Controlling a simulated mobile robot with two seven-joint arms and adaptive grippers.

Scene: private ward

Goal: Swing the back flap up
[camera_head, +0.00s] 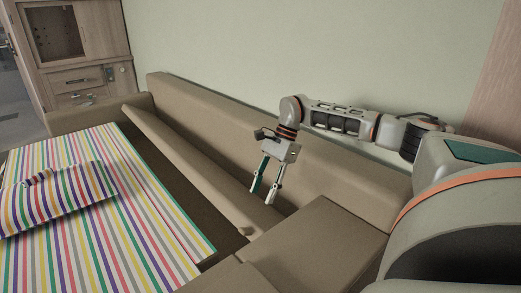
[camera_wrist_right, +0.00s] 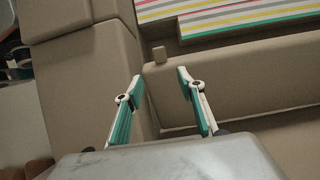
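The back flap (camera_head: 190,160) is a long tan padded strip running along the sofa between the striped bed and the backrest. It lies low, its near edge beside a dark gap. A small tan tab (camera_head: 243,231) sticks out at its near end; the tab also shows in the right wrist view (camera_wrist_right: 159,54). My right gripper (camera_head: 264,194) is above the flap's near end, its two fingers apart with nothing between them. In the wrist view the open fingertips (camera_wrist_right: 159,79) point toward the tab and appear short of it. My left gripper is not in view.
The sofa backrest (camera_head: 330,160) stands along the wall behind the flap. A tan armrest block (camera_head: 320,235) is close at the near right. A striped mattress (camera_head: 110,235) with a striped pillow (camera_head: 60,197) lies left. A wooden cabinet (camera_head: 75,50) stands at the far left.

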